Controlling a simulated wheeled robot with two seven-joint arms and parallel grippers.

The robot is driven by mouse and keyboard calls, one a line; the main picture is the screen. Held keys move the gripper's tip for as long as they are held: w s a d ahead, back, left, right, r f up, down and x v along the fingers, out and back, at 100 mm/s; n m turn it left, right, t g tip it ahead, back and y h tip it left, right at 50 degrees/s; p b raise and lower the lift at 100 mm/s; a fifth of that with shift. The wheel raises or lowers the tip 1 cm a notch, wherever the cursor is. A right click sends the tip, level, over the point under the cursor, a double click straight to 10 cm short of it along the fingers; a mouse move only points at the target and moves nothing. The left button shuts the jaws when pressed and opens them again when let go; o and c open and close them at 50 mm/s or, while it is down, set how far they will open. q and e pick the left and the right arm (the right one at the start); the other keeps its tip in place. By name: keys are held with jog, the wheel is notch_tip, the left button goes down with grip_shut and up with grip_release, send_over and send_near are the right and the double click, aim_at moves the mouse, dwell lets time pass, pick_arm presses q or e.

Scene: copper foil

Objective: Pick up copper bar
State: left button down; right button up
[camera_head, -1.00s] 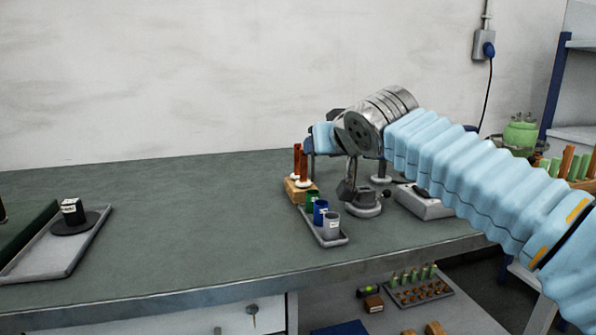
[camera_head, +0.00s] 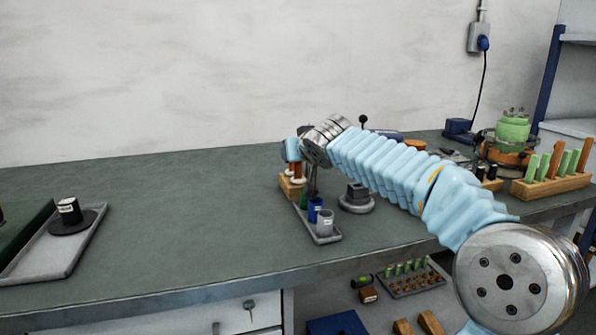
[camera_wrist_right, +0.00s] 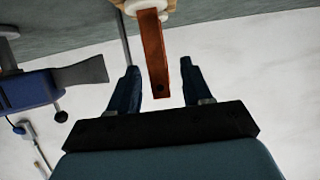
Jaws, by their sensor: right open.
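In the right wrist view, one copper bar (camera_wrist_right: 153,45) reaches down between the two dark fingers of my right gripper (camera_wrist_right: 158,75). The fingers are open, with a gap visible on both sides of the bar. The bar's far end sits in a white collar. My left gripper is not in view.
A grey tray with green, blue and grey cups (camera_head: 324,226) lies in front of the stand. A small metal device on a round base (camera_head: 357,198) stands right of it. A wooden rack of green bars (camera_head: 552,185) is at the right. The bench's left middle is clear.

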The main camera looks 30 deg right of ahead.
grip_shut()
jog(key=shift+r, duration=0.1)
dwell(0.4)
